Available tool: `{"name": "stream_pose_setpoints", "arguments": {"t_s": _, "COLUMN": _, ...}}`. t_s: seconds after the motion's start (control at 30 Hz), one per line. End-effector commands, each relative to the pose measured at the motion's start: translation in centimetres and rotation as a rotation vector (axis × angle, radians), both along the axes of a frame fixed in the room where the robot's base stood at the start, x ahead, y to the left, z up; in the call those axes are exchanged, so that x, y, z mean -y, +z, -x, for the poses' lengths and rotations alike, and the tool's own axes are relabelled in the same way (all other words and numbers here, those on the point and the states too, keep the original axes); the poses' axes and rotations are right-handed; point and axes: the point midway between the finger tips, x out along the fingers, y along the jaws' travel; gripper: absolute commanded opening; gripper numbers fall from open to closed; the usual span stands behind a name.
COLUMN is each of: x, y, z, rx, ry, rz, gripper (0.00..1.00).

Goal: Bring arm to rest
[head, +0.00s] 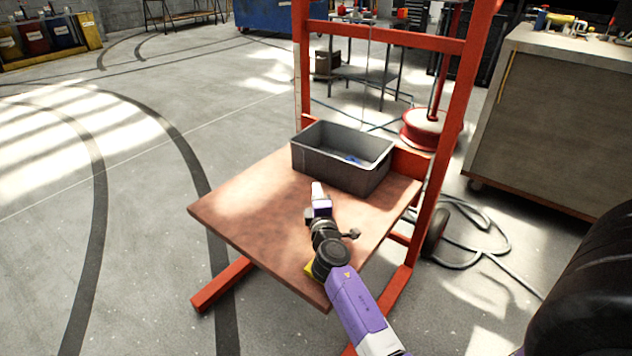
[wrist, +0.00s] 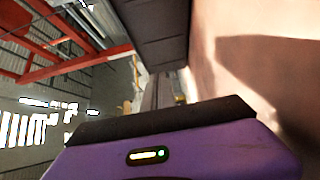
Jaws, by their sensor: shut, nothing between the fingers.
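My gripper (head: 317,188) is over the reddish-brown board (head: 240,205) of a red-framed stand, with its pale tip just in front of a grey bin (head: 335,172). It is shut and empty. My purple arm reaches in from the lower right. In the wrist view, the purple gripper housing (wrist: 190,150) fills the bottom. The bin's dark wall (wrist: 150,35) shows at the top, and the lit board (wrist: 240,65) shows at the right. I cannot tell whether the gripper touches the board.
Something blue (head: 353,160) lies in the bin. The red frame's upright (head: 445,130) stands to the right of the board. A grey cabinet (head: 545,115) is further right, with hoses (head: 490,240) on the floor. A dark tyre-like shape (head: 590,300) fills the lower right. The left floor is clear.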

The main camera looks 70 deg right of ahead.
Motion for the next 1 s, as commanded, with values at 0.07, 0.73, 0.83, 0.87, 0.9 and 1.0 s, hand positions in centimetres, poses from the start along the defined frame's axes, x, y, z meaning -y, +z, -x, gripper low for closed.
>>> {"name": "stream_pose_setpoints", "arguments": {"t_s": 0.07, "x": -1.1, "y": -0.1, "z": 0.6, "rx": -0.002, "ry": 0.003, "rz": 0.0, "gripper": 0.0}}
{"name": "stream_pose_setpoints", "arguments": {"t_s": 0.73, "x": -3.4, "y": 1.0, "z": 0.4, "rx": 0.096, "ry": 0.054, "rz": -0.047, "gripper": 0.0}}
{"name": "stream_pose_setpoints", "arguments": {"t_s": 0.83, "x": -5.1, "y": 2.3, "z": -0.3, "rx": 0.209, "ry": 0.121, "rz": -0.106, "gripper": 0.0}}
{"name": "stream_pose_setpoints", "arguments": {"t_s": 0.87, "x": -5.9, "y": 2.4, "z": -0.3, "rx": 0.243, "ry": 0.147, "rz": -0.131, "gripper": 0.0}}
{"name": "stream_pose_setpoints", "arguments": {"t_s": 0.9, "x": -7.4, "y": 2.3, "z": -0.3, "rx": 0.286, "ry": 0.185, "rz": -0.169, "gripper": 0.0}}
{"name": "stream_pose_setpoints", "arguments": {"t_s": 1.0, "x": -11.3, "y": 2.1, "z": -0.1, "rx": 0.375, "ry": 0.275, "rz": -0.264, "gripper": 0.0}}
